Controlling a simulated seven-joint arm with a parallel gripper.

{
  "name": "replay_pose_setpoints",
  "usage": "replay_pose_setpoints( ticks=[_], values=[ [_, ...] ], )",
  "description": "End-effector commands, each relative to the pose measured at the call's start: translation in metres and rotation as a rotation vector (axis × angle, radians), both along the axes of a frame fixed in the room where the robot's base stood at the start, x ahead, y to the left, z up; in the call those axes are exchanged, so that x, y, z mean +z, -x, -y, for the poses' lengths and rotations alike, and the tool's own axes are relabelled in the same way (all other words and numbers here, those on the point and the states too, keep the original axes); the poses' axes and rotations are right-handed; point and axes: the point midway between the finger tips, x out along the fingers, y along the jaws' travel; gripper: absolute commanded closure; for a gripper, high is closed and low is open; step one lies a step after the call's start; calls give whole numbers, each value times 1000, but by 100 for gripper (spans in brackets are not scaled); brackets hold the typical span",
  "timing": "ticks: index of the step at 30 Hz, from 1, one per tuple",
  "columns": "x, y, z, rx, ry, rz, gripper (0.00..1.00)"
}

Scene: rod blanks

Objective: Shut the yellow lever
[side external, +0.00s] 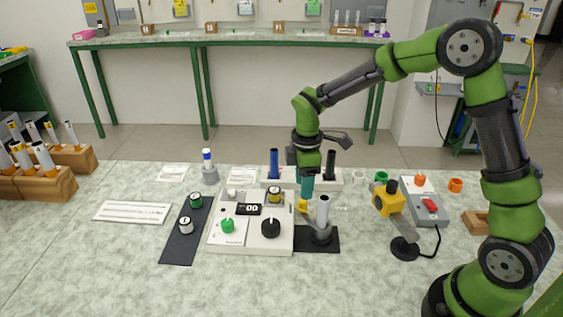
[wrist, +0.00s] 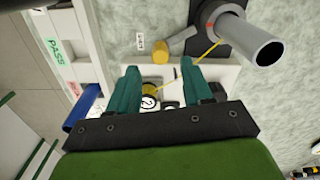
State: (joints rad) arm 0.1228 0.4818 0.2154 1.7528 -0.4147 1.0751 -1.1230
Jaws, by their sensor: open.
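The yellow lever (side external: 302,206) sits at the left of an upright grey tube (side external: 323,212) held in a clamp on a black plate (side external: 332,240). In the wrist view, its yellow handle (wrist: 155,50) lies just beyond my fingertips, beside the clamp and the tube (wrist: 255,42). My gripper (side external: 306,192) points down just above the lever in the side view. In the wrist view, my gripper's teal fingers (wrist: 160,72) are apart with nothing held between them. Whether a finger touches the lever cannot be told.
A white panel (side external: 250,247) with a green knob, a black knob and a counter stands left of the clamp. A rack with a blue rod (side external: 274,164) and a black rod stands behind. A yellow device (side external: 389,199) on a stand and a red-switch box (side external: 427,194) are at right. The front table is clear.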

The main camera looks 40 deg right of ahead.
Motion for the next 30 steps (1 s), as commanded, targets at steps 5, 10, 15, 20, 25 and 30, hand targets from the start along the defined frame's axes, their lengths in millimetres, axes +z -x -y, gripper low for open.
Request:
replay_pose_setpoints(
  ticks=[5, 10, 15, 20, 25, 30],
  values=[
    [47, -1, 0, -1, 0, 6, 50],
    [81, -1, 0, -1, 0, 4, 50],
    [102, 0, 0, 0, 0, 1, 50],
    [109, 0, 0, 0, -1, -1, 50],
    [109, 0, 0, 0, -1, -1, 50],
    [109, 0, 0, -17, 0, 0, 50]
  ],
)
